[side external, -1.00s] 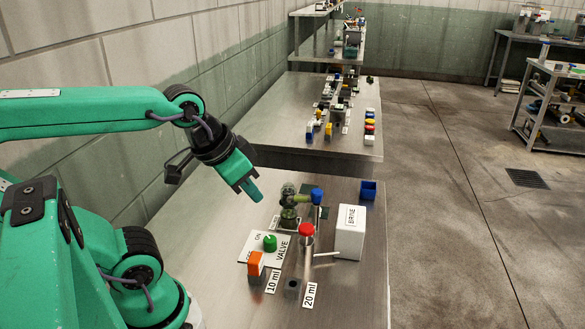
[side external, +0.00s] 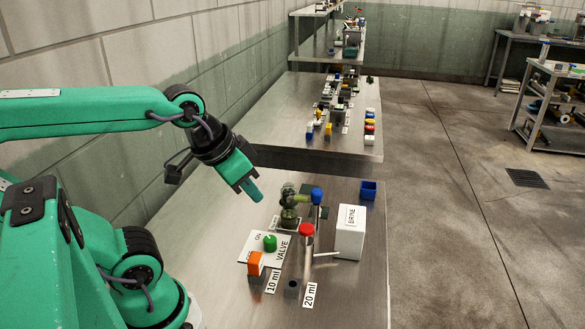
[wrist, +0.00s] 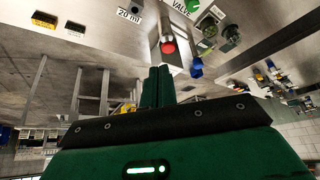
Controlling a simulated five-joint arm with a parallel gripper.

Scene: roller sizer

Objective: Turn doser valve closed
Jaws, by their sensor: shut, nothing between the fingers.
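The doser valve is a green knob (side external: 270,242) on a white plate (side external: 284,238) marked ON and VALVE, on the near metal bench. The knob also shows at the top edge of the wrist view (wrist: 192,5). Its exact angle is too small to read. My gripper (side external: 256,194) is above the bench, behind the valve plate and up to its left, apart from everything. Its two green fingers (wrist: 157,86) are pressed together and empty in the wrist view.
The bench's back left is bare.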

